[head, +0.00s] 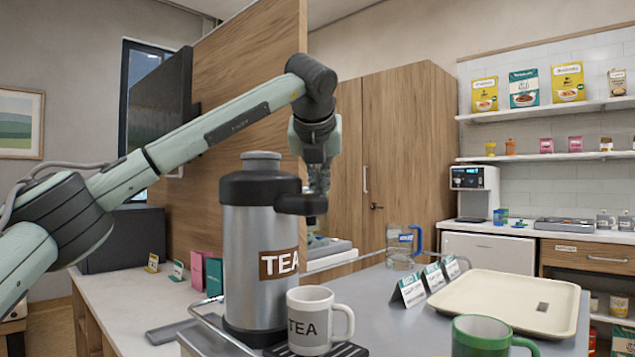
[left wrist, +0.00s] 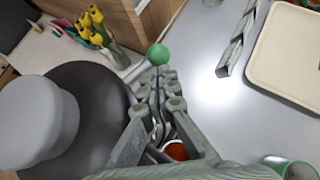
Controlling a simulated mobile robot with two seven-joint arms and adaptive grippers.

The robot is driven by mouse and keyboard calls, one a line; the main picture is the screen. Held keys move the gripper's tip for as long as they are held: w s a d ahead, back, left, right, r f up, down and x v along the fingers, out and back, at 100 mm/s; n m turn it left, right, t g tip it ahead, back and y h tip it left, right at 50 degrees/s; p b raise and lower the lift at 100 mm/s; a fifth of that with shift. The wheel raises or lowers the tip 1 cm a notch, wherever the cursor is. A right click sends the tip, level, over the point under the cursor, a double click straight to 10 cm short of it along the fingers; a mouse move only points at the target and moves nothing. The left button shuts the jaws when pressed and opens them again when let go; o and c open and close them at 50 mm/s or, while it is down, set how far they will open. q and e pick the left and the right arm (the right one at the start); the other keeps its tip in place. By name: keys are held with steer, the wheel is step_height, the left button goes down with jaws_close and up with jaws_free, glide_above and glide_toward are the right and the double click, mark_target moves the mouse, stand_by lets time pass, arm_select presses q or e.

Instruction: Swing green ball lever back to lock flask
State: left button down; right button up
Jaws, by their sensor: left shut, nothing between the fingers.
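The steel and black flask (head: 262,262) with a TEA label stands upright on the counter; its grey cap (left wrist: 40,125) and black top fill the left of the left wrist view. The green ball (left wrist: 158,54) shows just beyond my left fingertips, near the flask's right side; I cannot tell whether they touch. My right gripper is not in view.
A TEA mug (head: 309,338) stands on a dark grate below the spout. A green mug (head: 480,342), cream tray (head: 465,301), folded cards (head: 412,291) and a blue-handled jug (head: 400,250) stand to the right. Yellow flowers (left wrist: 90,22) stand behind the flask.

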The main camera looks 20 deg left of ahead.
arm_select(q)
steer(key=w+a, duration=0.1)
steer(key=w+a+p, duration=0.1)
steer(key=w, duration=0.1)
steer(key=shift+n+y, duration=0.3)
steer(key=shift+n, duration=0.1)
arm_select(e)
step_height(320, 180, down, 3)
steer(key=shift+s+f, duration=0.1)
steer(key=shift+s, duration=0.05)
